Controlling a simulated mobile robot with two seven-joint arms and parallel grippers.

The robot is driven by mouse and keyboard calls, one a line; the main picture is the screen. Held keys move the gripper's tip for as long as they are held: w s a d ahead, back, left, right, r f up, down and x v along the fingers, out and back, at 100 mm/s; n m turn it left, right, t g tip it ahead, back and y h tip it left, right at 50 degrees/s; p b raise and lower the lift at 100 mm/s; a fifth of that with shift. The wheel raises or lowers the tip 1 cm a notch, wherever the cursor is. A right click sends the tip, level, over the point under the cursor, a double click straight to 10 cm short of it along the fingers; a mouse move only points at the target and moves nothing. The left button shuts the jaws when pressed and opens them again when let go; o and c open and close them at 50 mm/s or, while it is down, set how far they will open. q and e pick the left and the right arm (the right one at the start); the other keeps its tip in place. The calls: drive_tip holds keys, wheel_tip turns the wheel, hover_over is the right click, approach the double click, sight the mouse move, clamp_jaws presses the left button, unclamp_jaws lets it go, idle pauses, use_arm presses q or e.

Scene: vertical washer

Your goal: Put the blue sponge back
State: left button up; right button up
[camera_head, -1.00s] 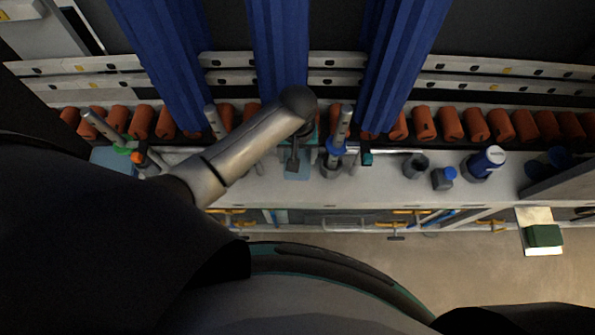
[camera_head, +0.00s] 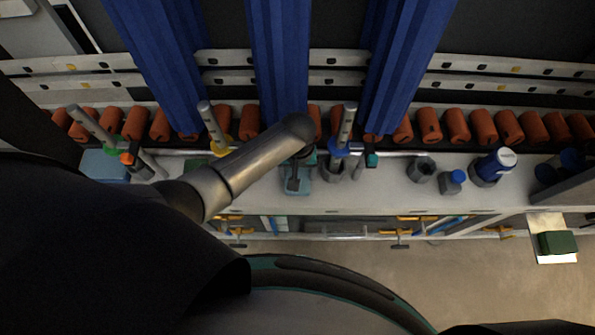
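My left arm comes in from the left, and its wrist bends down over the bench. The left gripper (camera_head: 296,178) is small and dark below the wrist. It is above or against a flat light-blue piece (camera_head: 303,186), which may be the blue sponge. I cannot tell whether the fingers hold it. Another light-blue flat piece (camera_head: 103,166) lies on the bench at the left, beside an upright grey rod, partly cut off by my dark arm. I cannot tell for certain which of the two is the sponge. My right gripper is not in view.
Blue curtain-like strips (camera_head: 280,60) hang over a row of orange rollers (camera_head: 457,125). Upright taps stand along the bench (camera_head: 395,190). A grey cup (camera_head: 421,169), a small blue-capped bottle (camera_head: 453,181) and a blue jar (camera_head: 491,167) stand right. A green block (camera_head: 557,243) is lower right.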

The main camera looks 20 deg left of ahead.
use_arm(q)
drive_tip(key=o, duration=1)
drive_tip(key=shift+f, duration=0.1)
drive_tip(key=shift+o, duration=0.2)
wheel_tip(320, 180, up, 12)
drive_tip(key=p, duration=0.5)
drive_tip(key=shift+p, duration=0.35)
